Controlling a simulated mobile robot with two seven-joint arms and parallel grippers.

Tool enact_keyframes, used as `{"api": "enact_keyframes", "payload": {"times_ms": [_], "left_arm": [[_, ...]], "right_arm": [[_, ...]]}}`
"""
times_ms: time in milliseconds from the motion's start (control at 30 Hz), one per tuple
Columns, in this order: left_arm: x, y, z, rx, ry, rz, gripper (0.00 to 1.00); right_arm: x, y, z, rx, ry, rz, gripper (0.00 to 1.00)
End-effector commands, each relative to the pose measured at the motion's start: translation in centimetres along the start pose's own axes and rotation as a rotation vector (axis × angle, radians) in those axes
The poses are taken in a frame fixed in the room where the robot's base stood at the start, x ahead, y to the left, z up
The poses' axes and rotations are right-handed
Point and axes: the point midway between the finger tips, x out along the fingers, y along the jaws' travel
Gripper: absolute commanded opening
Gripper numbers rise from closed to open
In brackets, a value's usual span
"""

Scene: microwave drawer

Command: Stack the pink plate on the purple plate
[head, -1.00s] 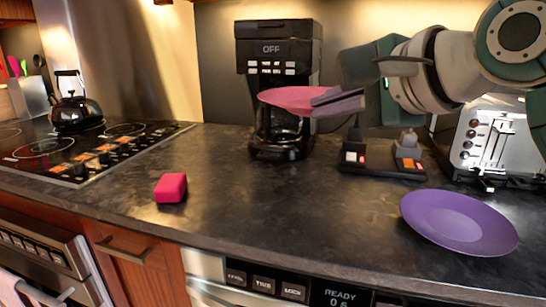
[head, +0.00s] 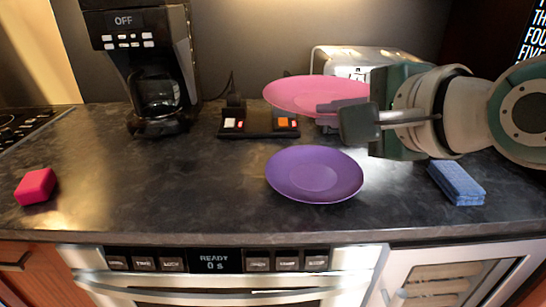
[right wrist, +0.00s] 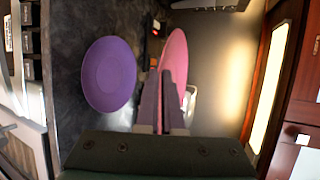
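The purple plate (head: 314,176) lies flat and empty on the dark counter, near its front edge. It also shows at the left in the right wrist view (right wrist: 109,75). My right gripper (head: 345,106) is shut on the rim of the pink plate (head: 300,92) and holds it in the air, roughly level. In the head view the pink plate appears above and behind the purple plate. In the right wrist view the pink plate (right wrist: 175,62) is seen nearly edge-on at the fingers, apart from the purple plate. My left gripper is not in view.
A coffee maker (head: 150,70) stands at the back left, with a small black stand (head: 258,122) beside it. A toaster (head: 375,58) is behind the pink plate. A pink block (head: 36,186) lies far left.

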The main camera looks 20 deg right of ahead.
Motion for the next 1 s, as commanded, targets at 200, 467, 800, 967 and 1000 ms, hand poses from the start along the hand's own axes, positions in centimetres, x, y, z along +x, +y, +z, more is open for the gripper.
{"api": "enact_keyframes", "payload": {"times_ms": [200, 467, 800, 967, 1000], "left_arm": [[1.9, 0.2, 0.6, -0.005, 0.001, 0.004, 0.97], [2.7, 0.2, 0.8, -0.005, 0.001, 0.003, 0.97], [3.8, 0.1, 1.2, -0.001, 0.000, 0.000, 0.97], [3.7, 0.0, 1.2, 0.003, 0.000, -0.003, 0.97], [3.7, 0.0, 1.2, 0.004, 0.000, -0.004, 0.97]], "right_arm": [[2.6, 6.3, -1.1, -0.002, 0.001, 0.004, 0.00], [3.9, 9.2, -1.6, -0.001, 0.001, -0.001, 0.00], [5.3, 12.7, -2.2, -0.001, 0.001, -0.002, 0.00], [5.3, 12.6, -2.2, 0.000, 0.000, -0.004, 0.00], [5.3, 12.6, -2.2, 0.000, 0.000, -0.003, 0.00]]}}
